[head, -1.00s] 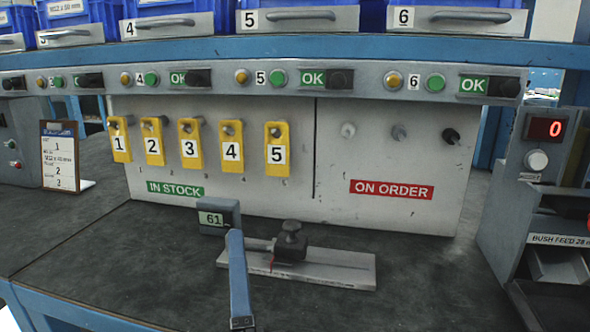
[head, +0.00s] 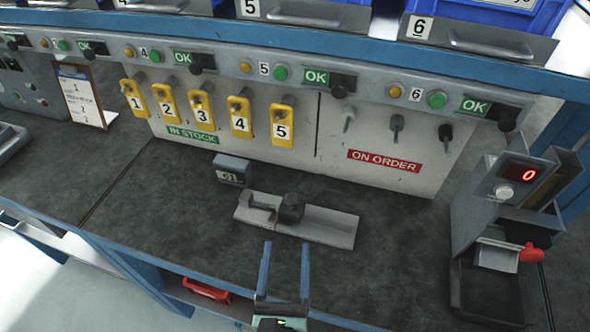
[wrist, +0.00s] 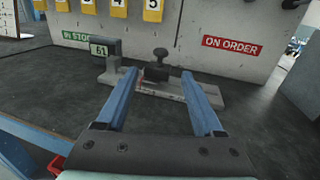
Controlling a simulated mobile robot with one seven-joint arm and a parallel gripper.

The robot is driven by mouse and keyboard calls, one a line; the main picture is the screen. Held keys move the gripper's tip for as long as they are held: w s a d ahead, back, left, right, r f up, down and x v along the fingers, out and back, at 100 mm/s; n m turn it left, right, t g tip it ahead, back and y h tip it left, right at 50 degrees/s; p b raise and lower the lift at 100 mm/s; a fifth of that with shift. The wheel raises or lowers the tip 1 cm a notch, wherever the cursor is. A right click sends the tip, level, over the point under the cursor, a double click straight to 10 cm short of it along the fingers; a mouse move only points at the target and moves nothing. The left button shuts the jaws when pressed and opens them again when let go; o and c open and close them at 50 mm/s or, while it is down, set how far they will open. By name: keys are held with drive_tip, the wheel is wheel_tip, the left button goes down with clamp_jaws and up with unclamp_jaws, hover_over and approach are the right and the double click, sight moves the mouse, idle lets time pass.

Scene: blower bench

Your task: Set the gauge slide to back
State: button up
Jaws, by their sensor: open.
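The gauge is a flat pale metal base (head: 328,226) on the dark bench top, with a dark slide block and knob (head: 291,207) standing near its middle. A grey display box (head: 232,170) stands at its left end; it reads 61 in the wrist view (wrist: 99,49). The slide (wrist: 158,70) and the base (wrist: 209,95) also show in the wrist view. My gripper (head: 284,246) is open and empty, in front of the gauge on the near side. In the wrist view its two blue fingers (wrist: 157,72) point toward the slide, apart from each other.
Yellow numbered tags (head: 202,101) hang on the back panel, beside a red ON ORDER sign (head: 385,160). A dispenser with a red 0 display (head: 521,174) stands at the right. A clipboard card (head: 82,98) stands at the left. The bench left of the gauge is clear.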

sight(292, 206)
drive_tip(key=shift+w+d+m, duration=0.1)
drive_tip(key=shift+w+m, duration=0.05)
drive_tip(key=shift+m, duration=0.15)
drive_tip(key=w, duration=0.4)
drive_tip(key=w+p, duration=0.1)
drive_tip(key=w, duration=0.3)
drive_tip(key=w+d+p, duration=0.1)
drive_tip(key=w, duration=0.3)
drive_tip(key=shift+w, duration=0.2)
clamp_jaws()
idle(1.0)
